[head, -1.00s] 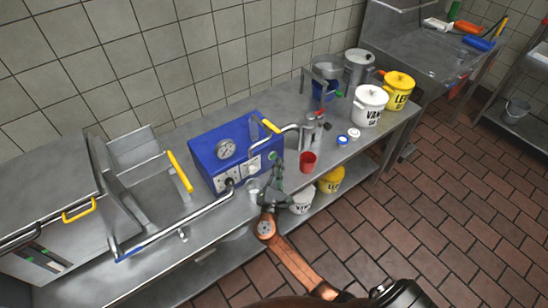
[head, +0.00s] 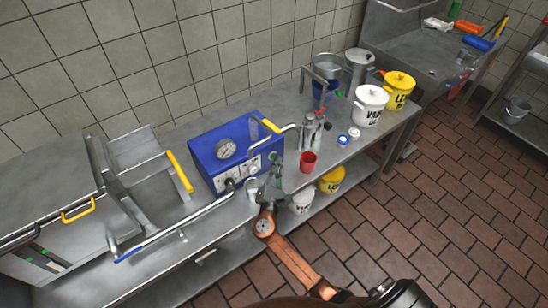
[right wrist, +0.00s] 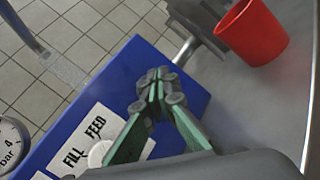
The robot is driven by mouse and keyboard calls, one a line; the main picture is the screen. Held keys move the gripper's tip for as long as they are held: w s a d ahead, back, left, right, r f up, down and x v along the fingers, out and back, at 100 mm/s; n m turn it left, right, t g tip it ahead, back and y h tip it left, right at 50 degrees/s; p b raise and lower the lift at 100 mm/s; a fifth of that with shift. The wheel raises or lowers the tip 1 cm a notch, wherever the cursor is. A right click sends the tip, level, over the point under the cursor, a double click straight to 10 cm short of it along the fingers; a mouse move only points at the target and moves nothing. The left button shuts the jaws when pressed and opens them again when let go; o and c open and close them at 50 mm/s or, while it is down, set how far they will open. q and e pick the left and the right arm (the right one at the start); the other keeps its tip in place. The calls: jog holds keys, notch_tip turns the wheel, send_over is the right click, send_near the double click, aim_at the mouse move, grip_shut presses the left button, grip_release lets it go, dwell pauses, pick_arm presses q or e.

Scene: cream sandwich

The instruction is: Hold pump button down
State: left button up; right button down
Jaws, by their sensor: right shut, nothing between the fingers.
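The blue pump box (head: 222,150) stands on the steel counter. It has a round gauge (head: 226,149) and white panels on its front. In the right wrist view the box (right wrist: 165,60) shows labels reading FILL and FEED (right wrist: 83,142). My right gripper (head: 275,162) is at the box's front right corner. Its green fingers (right wrist: 158,86) are shut and empty, seen over the box. I cannot tell whether they touch it. My left gripper is not in view.
A red cup (head: 308,162) stands right of the box; it also shows in the right wrist view (right wrist: 252,32). White (head: 369,106) and yellow (head: 398,92) pots are further right. A long pipe (head: 185,222) runs along the counter front.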

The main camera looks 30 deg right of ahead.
jog(key=shift+w, duration=0.45)
dwell(5.2)
jog(key=shift+s, duration=0.9)
jog(key=shift+s+d+p, duration=0.15)
jog(key=shift+s+p, duration=0.45)
jog(key=shift+s, duration=1.9)
jog(key=shift+d, duration=0.1)
